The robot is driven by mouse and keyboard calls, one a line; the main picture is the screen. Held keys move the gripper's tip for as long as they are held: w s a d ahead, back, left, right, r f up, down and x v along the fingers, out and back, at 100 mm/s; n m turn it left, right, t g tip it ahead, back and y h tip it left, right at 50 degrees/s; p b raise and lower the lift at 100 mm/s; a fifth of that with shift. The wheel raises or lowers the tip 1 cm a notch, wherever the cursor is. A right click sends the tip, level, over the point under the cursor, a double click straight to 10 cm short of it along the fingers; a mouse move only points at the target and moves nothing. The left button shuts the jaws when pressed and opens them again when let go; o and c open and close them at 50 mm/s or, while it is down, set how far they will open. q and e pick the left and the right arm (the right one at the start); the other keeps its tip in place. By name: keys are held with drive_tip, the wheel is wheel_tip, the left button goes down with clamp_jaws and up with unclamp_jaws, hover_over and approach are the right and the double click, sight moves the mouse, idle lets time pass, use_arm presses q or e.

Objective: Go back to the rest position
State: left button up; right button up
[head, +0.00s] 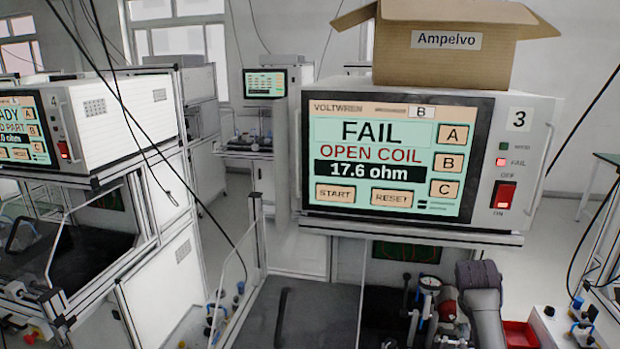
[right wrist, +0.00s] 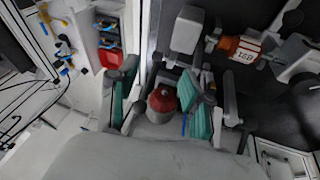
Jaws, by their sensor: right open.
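My right gripper (right wrist: 165,90) shows in the right wrist view, with its two teal-padded fingers spread apart. A red round part with a grey top (right wrist: 161,98) shows between the fingers; I cannot tell whether it touches either one. A part with an orange and white label (right wrist: 241,48) sits in the dark fixture to the right of the fingers. My left gripper is in neither view. In the head view, tester 3 (head: 521,150) has a lit screen (head: 385,155) reading FAIL, OPEN COIL, 17.6 ohm.
A cardboard box (head: 400,50) stands on tester 3. Another tester (head: 110,115) stands at the left. Open floor (head: 530,255) shows at the right; cables hang across the view.

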drive_tip(key=shift+n, duration=0.9)
drive_tip(key=s+a+f, duration=0.1)
drive_tip(key=s+f, duration=0.1)
drive_tip(key=s, duration=0.1)
drive_tip(key=s+a+f, duration=0.1)
drive_tip(key=s+f, duration=0.1)
drive_tip(key=f, duration=0.1)
drive_tip(key=s+a+f, duration=0.2)
drive_tip(key=s, duration=0.1)
drive_tip(key=shift+s+f, duration=0.25)
drive_tip(key=shift+s, duration=0.1)
drive_tip(key=s+a+n+y, duration=0.1)
drive_tip(key=s+a, duration=0.4)
drive_tip(key=s, duration=0.4)
drive_tip(key=s+a+n+t+y, duration=0.15)
drive_tip(key=s+a, duration=0.35)
drive_tip(key=s, duration=0.5)
drive_tip(key=s+a+n+y, duration=0.1)
drive_tip(key=s+a+n, duration=0.1)
drive_tip(key=s+a, duration=0.5)
wheel_tip(320, 180, down, 28)
drive_tip(key=s+d+g+b, duration=0.2)
drive_tip(key=b, duration=0.1)
drive_tip(key=s+d+f+b, duration=0.3)
drive_tip(key=s+f, duration=1.4)
drive_tip(key=f, duration=0.4)
drive_tip(key=shift+s+f+g, duration=0.2)
drive_tip(key=shift+s+g, duration=0.05)
drive_tip(key=shift+g, duration=0.2)
